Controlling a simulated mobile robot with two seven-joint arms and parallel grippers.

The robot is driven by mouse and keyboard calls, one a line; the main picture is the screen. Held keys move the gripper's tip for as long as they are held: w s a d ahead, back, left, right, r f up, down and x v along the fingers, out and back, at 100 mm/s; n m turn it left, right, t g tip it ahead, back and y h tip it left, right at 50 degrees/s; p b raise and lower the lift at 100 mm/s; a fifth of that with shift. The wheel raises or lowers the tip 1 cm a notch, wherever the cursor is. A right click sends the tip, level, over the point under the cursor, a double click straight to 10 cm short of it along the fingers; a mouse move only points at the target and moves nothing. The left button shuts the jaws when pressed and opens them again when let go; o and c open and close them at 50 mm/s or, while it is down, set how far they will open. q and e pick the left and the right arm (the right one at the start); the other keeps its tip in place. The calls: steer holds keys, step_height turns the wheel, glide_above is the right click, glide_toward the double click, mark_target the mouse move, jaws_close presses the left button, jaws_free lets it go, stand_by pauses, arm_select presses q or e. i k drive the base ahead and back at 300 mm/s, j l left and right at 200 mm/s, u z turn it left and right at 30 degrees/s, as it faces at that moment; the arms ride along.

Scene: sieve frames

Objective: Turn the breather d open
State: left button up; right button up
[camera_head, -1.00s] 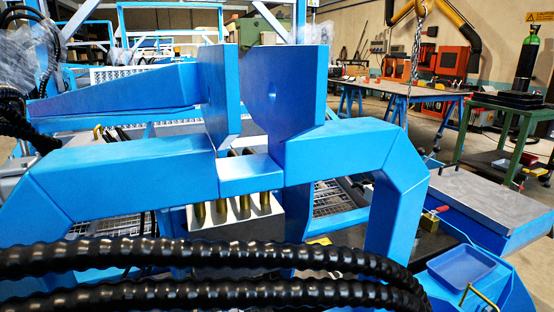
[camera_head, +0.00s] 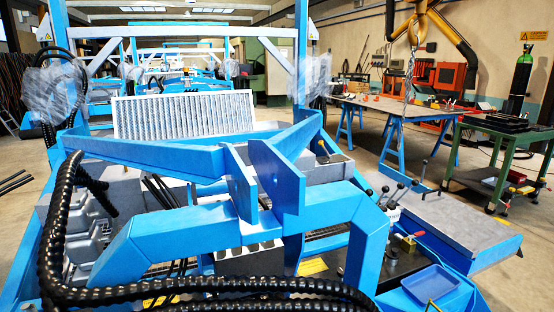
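I cannot pick out a breather marked d for certain. A grey block (camera_head: 250,262) with a row of several round openings sits low in the middle, partly hidden under the blue bars and the black hose. A small brass fitting with a red handle (camera_head: 408,237) stands on a dark plate to the right. I cannot tell whether either one is the breather. Two upright blue plates (camera_head: 278,178) stand close together over the block on blue beams. Neither of my grippers can be made out in this view.
Thick black corrugated hoses (camera_head: 200,288) cross the front. Levers with black knobs (camera_head: 395,196) stand right of centre. A blue tray (camera_head: 432,283) lies at the lower right. A pleated panel (camera_head: 184,116) stands behind. A workbench (camera_head: 395,110) and open floor are at the right.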

mark_target(340, 271)
steer(key=k+l+z, duration=0.35)
steer(key=k+l, duration=0.25)
steer(key=i, duration=1)
steer(key=i+l+u, duration=0.3)
steer(key=l, duration=0.3)
steer(key=l+u, duration=0.35)
steer(key=l, duration=0.2)
steer(key=i+l+u, duration=0.1)
steer(key=l+u, duration=0.2)
steer(key=l, duration=0.35)
steer(key=k+l, duration=0.15)
steer(key=u, duration=0.05)
